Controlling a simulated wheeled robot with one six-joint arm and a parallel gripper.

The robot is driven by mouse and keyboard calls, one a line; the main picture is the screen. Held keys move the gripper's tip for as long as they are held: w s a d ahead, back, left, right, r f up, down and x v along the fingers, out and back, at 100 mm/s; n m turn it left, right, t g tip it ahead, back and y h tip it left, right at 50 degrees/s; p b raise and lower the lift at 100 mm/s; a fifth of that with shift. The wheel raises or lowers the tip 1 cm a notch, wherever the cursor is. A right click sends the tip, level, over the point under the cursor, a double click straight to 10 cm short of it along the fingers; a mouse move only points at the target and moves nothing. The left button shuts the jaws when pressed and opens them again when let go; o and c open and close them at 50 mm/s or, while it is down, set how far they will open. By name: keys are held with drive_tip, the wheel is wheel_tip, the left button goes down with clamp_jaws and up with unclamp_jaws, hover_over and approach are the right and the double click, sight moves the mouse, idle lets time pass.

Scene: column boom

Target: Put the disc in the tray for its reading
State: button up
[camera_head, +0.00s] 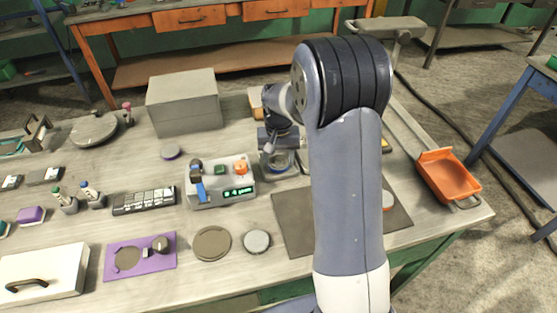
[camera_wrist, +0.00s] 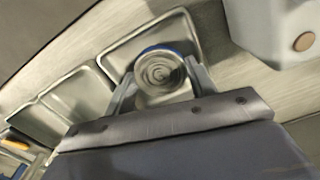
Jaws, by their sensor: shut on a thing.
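My gripper (camera_head: 281,158) is behind my arm in the head view, right of the grey instrument. In the wrist view its fingers (camera_wrist: 161,82) are shut on a round disc (camera_wrist: 160,68) with a grey ringed face and blue rim. The disc is over a shallow metal tray (camera_wrist: 120,62); I cannot tell whether it touches the floor of it. A second metal tray (camera_wrist: 62,112) lies beside it, lower left. The grey instrument (camera_head: 212,201) has a lit green display (camera_head: 238,192); its reading is too small to make out. My arm hides most of the trays in the head view.
A grey box (camera_head: 185,105) stands behind the instrument. A dark mat (camera_head: 291,220) lies in front of the trays. A keypad (camera_head: 144,201), a purple plate (camera_head: 116,271) and loose discs (camera_head: 257,241) are nearby. An orange scoop (camera_head: 448,177) is at the right edge.

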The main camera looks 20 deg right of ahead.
sight(279, 162)
drive_tip(key=o, duration=1.1)
drive_tip(key=shift+f, duration=0.1)
drive_tip(key=shift+c, duration=0.2)
wheel_tip(279, 162, up, 12)
drive_tip(key=p, duration=0.9)
drive_tip(key=shift+r, duration=0.2)
drive_tip(key=shift+f, duration=0.1)
wheel_tip(279, 162, down, 12)
drive_tip(key=b, duration=0.9)
drive_tip(key=shift+f, duration=0.1)
drive_tip(key=shift+r, duration=0.2)
